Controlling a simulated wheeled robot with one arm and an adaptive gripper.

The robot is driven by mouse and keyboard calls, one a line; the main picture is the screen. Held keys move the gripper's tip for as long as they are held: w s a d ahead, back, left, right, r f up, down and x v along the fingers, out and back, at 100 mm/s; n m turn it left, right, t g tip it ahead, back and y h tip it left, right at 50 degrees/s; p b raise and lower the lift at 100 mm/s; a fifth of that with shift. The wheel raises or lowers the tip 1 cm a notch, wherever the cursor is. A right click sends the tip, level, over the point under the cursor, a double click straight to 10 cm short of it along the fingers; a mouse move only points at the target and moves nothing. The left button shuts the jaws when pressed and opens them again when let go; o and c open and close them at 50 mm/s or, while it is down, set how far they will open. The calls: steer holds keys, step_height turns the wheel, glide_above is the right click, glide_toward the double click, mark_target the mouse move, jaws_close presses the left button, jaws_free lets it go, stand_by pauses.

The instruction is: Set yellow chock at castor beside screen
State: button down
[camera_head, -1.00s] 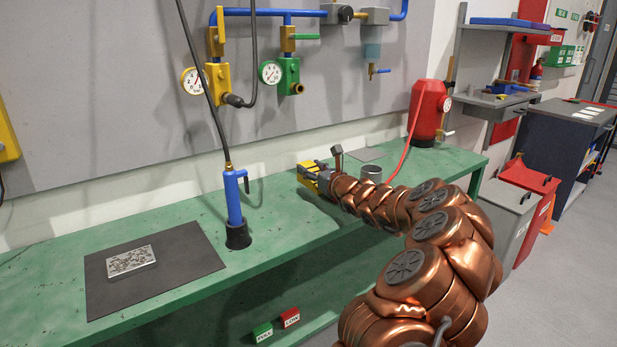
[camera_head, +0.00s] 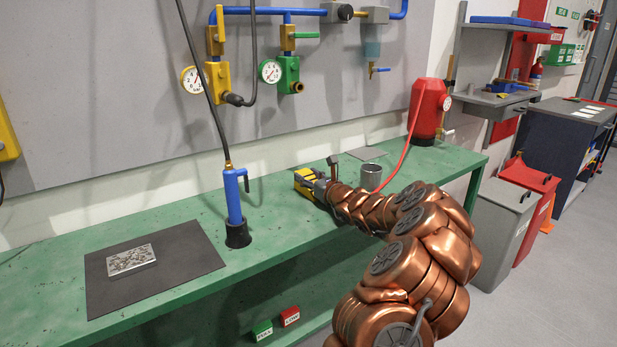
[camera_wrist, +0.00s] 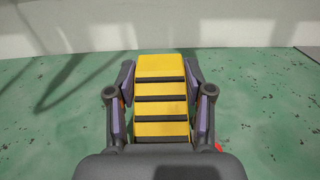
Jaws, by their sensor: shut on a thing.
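My gripper (camera_wrist: 160,108) is shut on the yellow chock (camera_wrist: 160,68), which has dark stripes across its stepped face. In the wrist view the chock sits between the two fingers, over the green bench top. In the head view the chock (camera_head: 306,180) shows at the end of my copper-coloured arm, above the rear part of the bench. I cannot tell whether it touches the bench. No castor or screen can be made out in either view.
The green bench (camera_head: 285,215) holds a blue air tool (camera_head: 234,200), a dark mat (camera_head: 180,280) with a metal plate, a grey cup (camera_head: 371,177) and a red tank (camera_head: 428,110) with a hose. Bins (camera_head: 503,225) stand right of the bench. Floor at right is clear.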

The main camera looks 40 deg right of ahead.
steer(key=shift+c, duration=2.2)
jaws_free()
